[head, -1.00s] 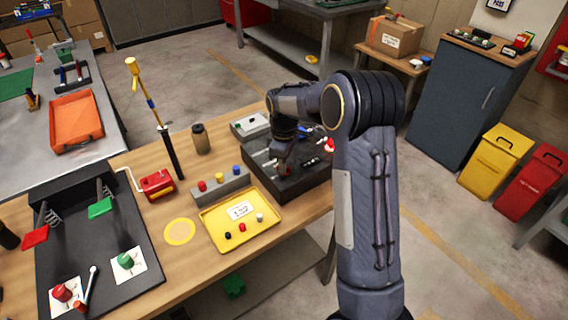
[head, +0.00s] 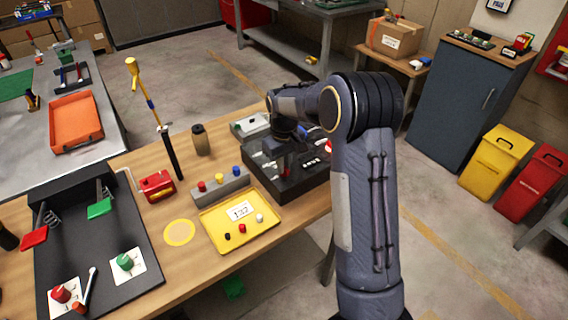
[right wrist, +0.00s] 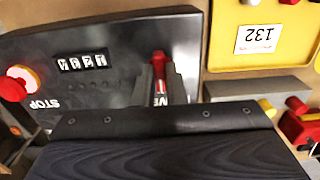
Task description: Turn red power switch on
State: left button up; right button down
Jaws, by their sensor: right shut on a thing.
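The red power switch (right wrist: 158,62) is a small red lever on a black control box, seen in the right wrist view. My right gripper (right wrist: 160,80) has its two grey fingers shut on either side of it, with the red tip showing between them. In the head view the right gripper (head: 287,168) reaches down over the control box (head: 293,190), and the switch is mostly hidden there. My left gripper is not in view.
On the box are a row of counter digits (right wrist: 82,61) and a red STOP button (right wrist: 17,84). A yellow tray (head: 258,243) with a 132 card and a grey block (head: 222,188) with coloured buttons stand to its left. A bottle (head: 201,140) stands behind the block.

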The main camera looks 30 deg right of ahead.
dwell(0.4)
jog(key=c, duration=1.5)
grip_release()
notch_tip(320, 180, up, 8)
jog(key=shift+f+b, duration=0.1)
jog(key=shift+b, duration=0.3)
jog(key=shift+s, duration=0.1)
jog(key=s+a+r+m+t+y, duration=0.1)
jog(key=s+a+r+t+y, duration=0.1)
jog(key=s+r, duration=0.5)
jog(key=s+a+f+t, duration=0.1)
jog(key=s+a, duration=0.2)
jog(key=s, duration=0.4)
jog(key=s+a+f+m+t+y, duration=0.1)
jog(key=s+a+f, duration=0.1)
jog(key=s, duration=0.6)
jog(key=s+a+f+t, duration=0.1)
jog(key=s+a+f, duration=0.1)
jog(key=s+a, duration=0.3)
jog(key=shift+s+t+y, duration=0.3)
jog(key=shift+s+y, duration=0.1)
jog(key=shift+s, duration=0.8)
